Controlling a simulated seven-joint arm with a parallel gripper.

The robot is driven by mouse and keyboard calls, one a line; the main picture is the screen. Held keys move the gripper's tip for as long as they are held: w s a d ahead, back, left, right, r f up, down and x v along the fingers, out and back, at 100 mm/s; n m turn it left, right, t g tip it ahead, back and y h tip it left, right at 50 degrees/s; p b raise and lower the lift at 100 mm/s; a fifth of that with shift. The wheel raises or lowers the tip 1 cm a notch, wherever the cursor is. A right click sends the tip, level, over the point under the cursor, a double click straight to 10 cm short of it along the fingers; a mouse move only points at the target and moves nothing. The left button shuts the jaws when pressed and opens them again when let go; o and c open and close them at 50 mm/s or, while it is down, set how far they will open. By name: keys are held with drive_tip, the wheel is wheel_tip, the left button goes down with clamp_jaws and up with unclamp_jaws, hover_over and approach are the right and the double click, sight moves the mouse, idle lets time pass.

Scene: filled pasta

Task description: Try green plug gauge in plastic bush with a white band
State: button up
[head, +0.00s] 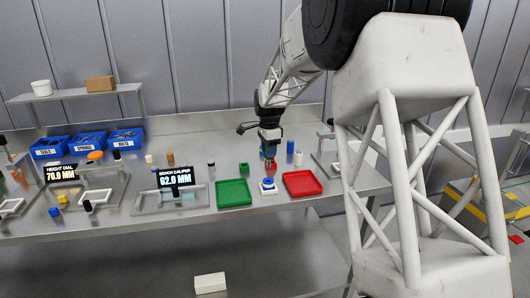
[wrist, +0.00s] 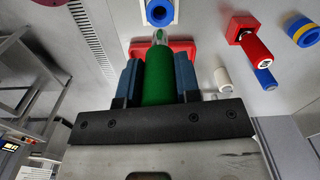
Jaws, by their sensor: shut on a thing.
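My gripper (wrist: 158,80) is shut on the green plug gauge (wrist: 158,82), whose bright metal end points away from the palm. In the head view my gripper (head: 269,152) is above the bench, behind a blue ring-shaped bush (head: 268,181) on a white square base (head: 268,190). The bush also shows in the wrist view (wrist: 159,12), beyond the gauge tip and apart from it. A red piece (wrist: 178,45) shows behind the gauge tip.
A green tray (head: 234,194) and a red tray (head: 302,184) flank the bush. A green block (head: 243,169) stands behind the green tray. A bench caliper display (head: 175,183) reads 62.0 mm. A white cylinder (wrist: 222,78) and a red block (wrist: 237,27) are right of my gripper.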

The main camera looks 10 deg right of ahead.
sight(269, 167)
drive_tip(key=shift+f, duration=0.1)
idle(0.3)
drive_tip(key=shift+f, duration=2.55)
drive_tip(key=shift+f, duration=1.35)
drive_tip(key=shift+r, duration=0.15)
idle(0.8)
drive_tip(key=shift+r, duration=3.15)
